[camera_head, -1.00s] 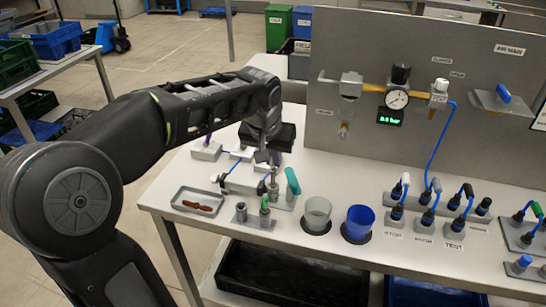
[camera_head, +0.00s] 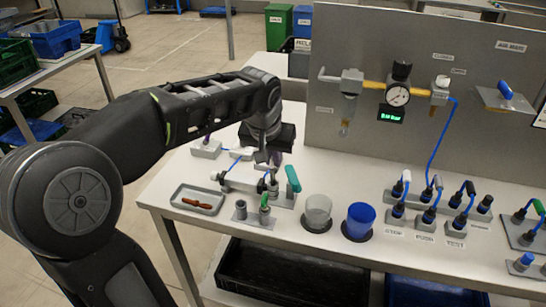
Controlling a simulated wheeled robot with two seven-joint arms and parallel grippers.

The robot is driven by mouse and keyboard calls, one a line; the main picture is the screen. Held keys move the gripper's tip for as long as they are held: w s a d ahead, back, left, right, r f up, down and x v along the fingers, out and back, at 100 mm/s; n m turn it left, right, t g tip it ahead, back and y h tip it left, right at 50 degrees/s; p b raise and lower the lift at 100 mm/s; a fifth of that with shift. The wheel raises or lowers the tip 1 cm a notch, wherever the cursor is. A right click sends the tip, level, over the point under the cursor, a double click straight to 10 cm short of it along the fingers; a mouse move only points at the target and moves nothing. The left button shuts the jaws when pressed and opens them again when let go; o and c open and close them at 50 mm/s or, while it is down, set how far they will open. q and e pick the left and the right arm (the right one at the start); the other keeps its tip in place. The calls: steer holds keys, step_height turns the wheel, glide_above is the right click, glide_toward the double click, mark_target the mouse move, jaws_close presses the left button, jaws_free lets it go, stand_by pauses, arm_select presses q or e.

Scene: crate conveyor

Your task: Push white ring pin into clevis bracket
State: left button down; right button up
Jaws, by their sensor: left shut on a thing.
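My left gripper (camera_head: 267,160) reaches down from the left over the fixtures at the left end of the bench. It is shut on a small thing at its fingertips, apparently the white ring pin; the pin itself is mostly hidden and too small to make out. Just below the fingertips is a pale grey fixture (camera_head: 242,178) with small metal parts and blue cords, which seems to carry the clevis bracket. The bracket's holes are hidden, so I cannot tell whether the pin touches or enters it. My right gripper is not in view.
A green handle (camera_head: 292,178) stands close right of the gripper. A grey tray (camera_head: 182,203) with a brown item lies front left. A clear cup (camera_head: 318,209) and a blue cup (camera_head: 359,218) stand right. An upright panel (camera_head: 345,150) bounds the back. Bench between panel and cups is clear.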

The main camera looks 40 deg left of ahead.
arm_select(q)
steer(key=shift+f+b, duration=1.9)
steer(key=shift+f, duration=0.1)
stand_by(1.8)
steer(key=c, duration=0.9)
jaws_free()
steer(key=shift+r, duration=0.1)
steer(key=shift+r+p, duration=2.35)
steer(key=shift+r, duration=0.65)
